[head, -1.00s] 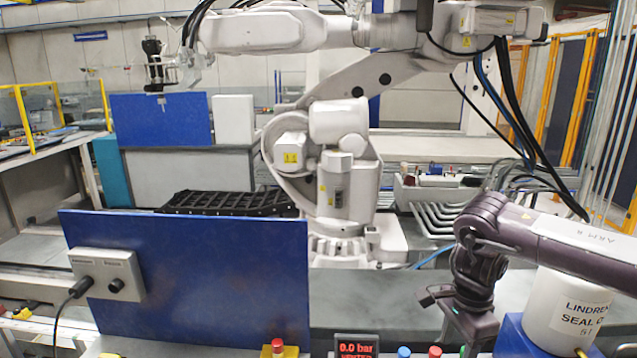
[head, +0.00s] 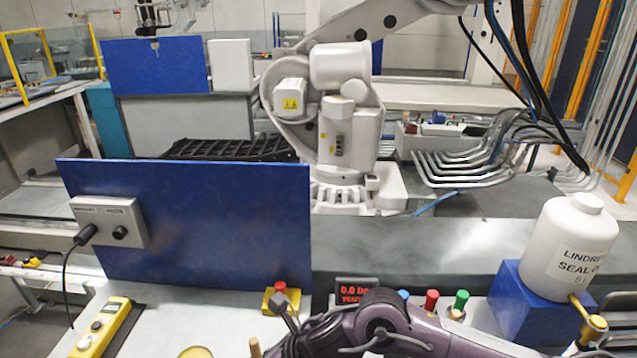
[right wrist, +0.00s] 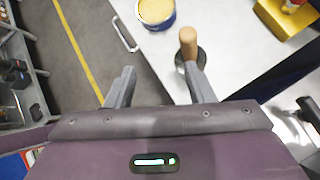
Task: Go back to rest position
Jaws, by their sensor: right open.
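My right arm (head: 385,325) lies across the bottom middle of the head view, over the front of the bench. Its gripper is hard to make out there. In the right wrist view my right gripper (right wrist: 161,88) is open, its two fingers apart with nothing held. A wooden handle (right wrist: 188,43) on a dark round base stands on the white bench close to the right-hand finger, and I cannot tell whether they touch. My left gripper is in neither view.
A blue panel (head: 200,225) stands at left, a white bottle (head: 570,250) on a blue block at right.

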